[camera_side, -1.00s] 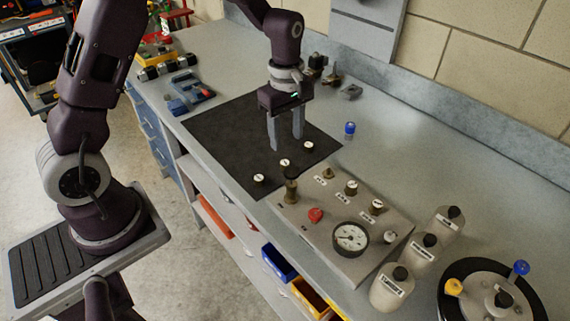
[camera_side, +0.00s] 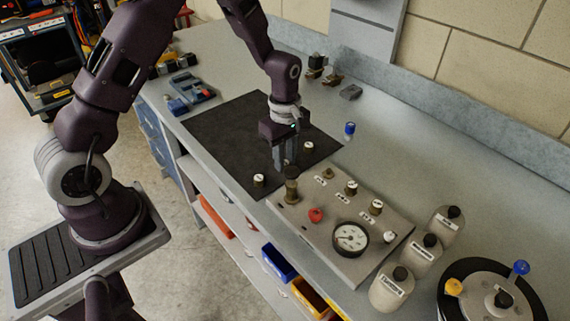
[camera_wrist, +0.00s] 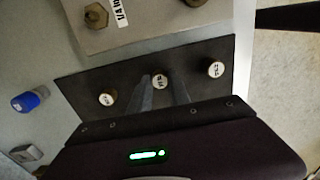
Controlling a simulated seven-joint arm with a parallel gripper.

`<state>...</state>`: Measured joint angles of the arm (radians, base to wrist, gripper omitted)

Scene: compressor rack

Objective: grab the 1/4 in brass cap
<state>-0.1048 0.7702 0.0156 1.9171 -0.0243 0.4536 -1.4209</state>
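Three small dark caps with white labelled tops stand in a row on the black mat (camera_side: 225,130). In the side view I see the near-left cap (camera_side: 259,180) and the far-right cap (camera_side: 308,147); my gripper hides the middle one. In the wrist view the left cap (camera_wrist: 107,98), middle cap (camera_wrist: 160,81) and right cap (camera_wrist: 216,68) all show. Their labels are too small to read surely, so I cannot tell which is 1/4 in. My gripper (camera_wrist: 160,88) points down at the middle cap, its fingers apart on either side. Whether they touch it is unclear.
A grey panel (camera_side: 318,238) with brass fittings, a red knob (camera_side: 316,215) and a gauge (camera_side: 351,238) lies close to the caps. A blue-capped item (camera_side: 350,129) stands right of the mat. Several bottles (camera_side: 423,250) stand farther right. The mat's left part is clear.

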